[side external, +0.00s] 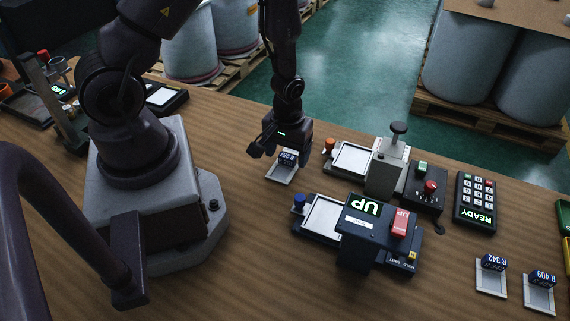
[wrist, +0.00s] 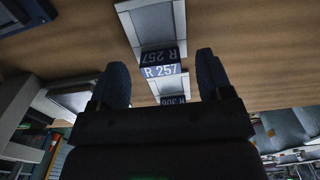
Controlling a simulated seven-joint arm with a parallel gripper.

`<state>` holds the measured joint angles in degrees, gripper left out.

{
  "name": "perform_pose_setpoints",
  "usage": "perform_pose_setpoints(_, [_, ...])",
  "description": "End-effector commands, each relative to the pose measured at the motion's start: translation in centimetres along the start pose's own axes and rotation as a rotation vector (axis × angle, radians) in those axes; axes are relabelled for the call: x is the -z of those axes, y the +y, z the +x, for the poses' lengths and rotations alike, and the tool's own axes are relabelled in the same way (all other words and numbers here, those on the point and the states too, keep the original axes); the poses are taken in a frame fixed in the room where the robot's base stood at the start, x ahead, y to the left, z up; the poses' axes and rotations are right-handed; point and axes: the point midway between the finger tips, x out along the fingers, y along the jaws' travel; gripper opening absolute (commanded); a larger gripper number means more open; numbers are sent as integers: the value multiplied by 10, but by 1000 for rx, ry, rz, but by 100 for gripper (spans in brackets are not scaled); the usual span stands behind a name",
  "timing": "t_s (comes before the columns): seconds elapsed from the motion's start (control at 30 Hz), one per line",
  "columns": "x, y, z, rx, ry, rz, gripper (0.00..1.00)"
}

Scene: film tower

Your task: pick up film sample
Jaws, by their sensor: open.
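A film sample (side external: 281,175), a pale grey plate with a dark blue label block, lies on the table below my gripper (side external: 279,152). In the wrist view its label block (wrist: 161,70) reads R 257 and sits between my open fingers (wrist: 160,64), with a gap on each side. A second sample (wrist: 140,94) labelled R 306 shows beyond it in the wrist view, partly covered by my gripper; I cannot make it out in the side view. Two more samples, R 342 (side external: 491,279) and R 409 (side external: 539,294), lie at the lower right of the side view.
A dark press unit (side external: 372,247) with an "UP" display and red button stands right of the sample. Behind it are a grey press (side external: 386,172), a control box (side external: 425,186) and a keypad (side external: 475,202) reading READY. Wood table is clear in front of the sample.

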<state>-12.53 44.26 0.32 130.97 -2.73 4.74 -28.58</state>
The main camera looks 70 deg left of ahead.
Motion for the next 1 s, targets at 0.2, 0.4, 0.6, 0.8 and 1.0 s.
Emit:
perform_pose_setpoints(0.2, [0,0,15,0,-1,-2,72])
perform_pose_setpoints(0.4, [0,0,15,0,0,-2,72])
perform_pose_setpoints(0.6, [0,-1,15,0,-1,-2,26])
perform_pose_setpoints(0.8, [0,0,15,0,0,-2,19])
perform_pose_setpoints(1.0, [0,0,12,0,0,-2,19])
